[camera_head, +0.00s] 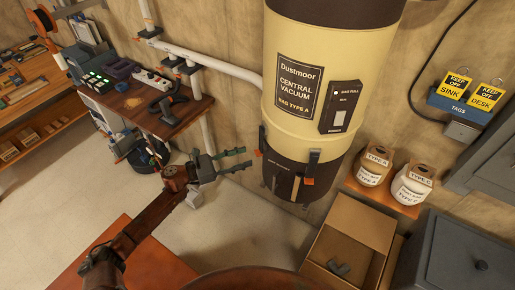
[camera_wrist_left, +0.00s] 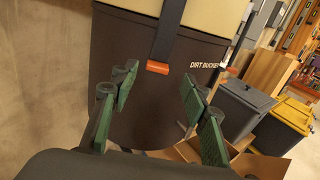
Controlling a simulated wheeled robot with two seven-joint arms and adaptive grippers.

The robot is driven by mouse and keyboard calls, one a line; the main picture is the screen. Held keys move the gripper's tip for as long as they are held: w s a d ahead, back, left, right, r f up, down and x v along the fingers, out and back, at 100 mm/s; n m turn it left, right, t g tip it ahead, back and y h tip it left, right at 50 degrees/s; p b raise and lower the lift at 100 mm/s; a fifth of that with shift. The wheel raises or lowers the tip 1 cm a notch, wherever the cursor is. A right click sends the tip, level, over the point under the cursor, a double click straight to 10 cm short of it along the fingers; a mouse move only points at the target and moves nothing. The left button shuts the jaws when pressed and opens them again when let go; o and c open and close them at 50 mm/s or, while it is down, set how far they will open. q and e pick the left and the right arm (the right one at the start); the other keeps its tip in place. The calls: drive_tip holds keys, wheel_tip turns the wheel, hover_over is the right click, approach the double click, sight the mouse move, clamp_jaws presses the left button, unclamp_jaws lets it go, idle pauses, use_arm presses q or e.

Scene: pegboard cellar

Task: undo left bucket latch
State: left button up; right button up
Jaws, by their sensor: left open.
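The central vacuum (camera_head: 318,70) is a cream cylinder on the wall with a dark dirt bucket (camera_head: 285,183) at its foot. The left bucket latch (camera_head: 262,138) is a dark strap with an orange end on the bucket's left side; the strap lies down over the bucket rim. In the left wrist view, its orange end (camera_wrist_left: 157,67) shows between the fingertips, apart from both. My left gripper (camera_head: 243,159) is open and empty, just left of the bucket; its green fingers also show in the wrist view (camera_wrist_left: 158,75). My right gripper is not in view.
Another latch (camera_head: 312,165) sits on the bucket's front. An open cardboard box (camera_head: 367,225) stands below right. Two labelled containers (camera_head: 373,167) sit on a small shelf beside the bucket. A workbench (camera_head: 185,118) with hanging hoses is behind left. The floor below the bucket's left side is clear.

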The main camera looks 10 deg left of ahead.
sight(257, 152)
use_arm(q)
drive_tip(key=p+x, duration=0.1)
drive_tip(key=x, duration=0.5)
drive_tip(key=shift+w, duration=0.1)
drive_tip(key=shift+w+f, duration=0.15)
drive_tip(key=c, duration=1.1)
clamp_jaws()
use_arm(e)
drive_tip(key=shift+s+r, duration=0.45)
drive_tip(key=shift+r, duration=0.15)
